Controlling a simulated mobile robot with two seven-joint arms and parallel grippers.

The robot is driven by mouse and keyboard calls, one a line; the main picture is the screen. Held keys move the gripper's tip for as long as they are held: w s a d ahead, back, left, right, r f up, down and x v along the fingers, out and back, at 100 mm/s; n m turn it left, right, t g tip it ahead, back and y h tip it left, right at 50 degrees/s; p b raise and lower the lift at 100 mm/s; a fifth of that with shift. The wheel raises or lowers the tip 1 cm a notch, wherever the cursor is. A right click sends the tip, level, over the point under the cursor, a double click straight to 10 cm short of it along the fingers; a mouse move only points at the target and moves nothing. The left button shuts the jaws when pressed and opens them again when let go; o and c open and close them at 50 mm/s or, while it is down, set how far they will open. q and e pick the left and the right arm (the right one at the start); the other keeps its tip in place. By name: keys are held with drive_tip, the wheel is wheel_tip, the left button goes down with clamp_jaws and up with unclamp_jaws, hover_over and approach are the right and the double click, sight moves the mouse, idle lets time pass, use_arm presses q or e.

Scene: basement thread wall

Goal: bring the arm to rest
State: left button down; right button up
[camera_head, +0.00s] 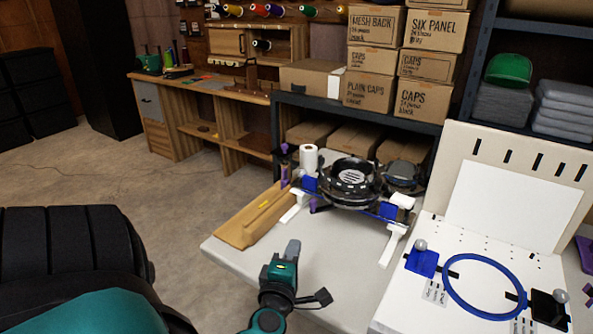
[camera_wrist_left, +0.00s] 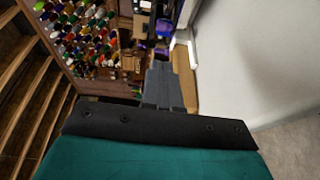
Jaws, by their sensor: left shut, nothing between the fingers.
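My left gripper (camera_head: 292,250) is near the table's front left edge in the head view, its grey fingers pointing up and away. It is shut and empty. In the left wrist view the closed fingers (camera_wrist_left: 162,86) show at the middle, with nothing between them. My right gripper does not show in either view.
A round black hoop fixture (camera_head: 350,180) on white legs stands beyond the gripper. A blue hoop (camera_head: 484,287) lies on a white board at the right. Cap boxes (camera_head: 368,92) fill a shelf behind. Floor (camera_head: 185,220) left of the table is clear.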

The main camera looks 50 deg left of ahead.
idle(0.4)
use_arm(q)
drive_tip(key=w+d+f+m+t+h+p, duration=0.1)
drive_tip(key=d+m+t+h, duration=0.2)
drive_tip(key=d+m+h, duration=0.85)
drive_tip(key=s+d+f+m+g, duration=0.3)
drive_tip(key=d+m, duration=0.3)
drive_tip(key=m, duration=0.2)
drive_tip(key=s+d+f+m+g+h+p, duration=0.1)
drive_tip(key=s+d+f+m+g, duration=0.2)
drive_tip(key=m, duration=0.5)
drive_tip(key=s+d+f, duration=0.1)
drive_tip(key=d+f, duration=0.1)
drive_tip(key=d, duration=0.1)
drive_tip(key=shift+s+d+f, duration=0.25)
drive_tip(key=shift+s+d, duration=0.05)
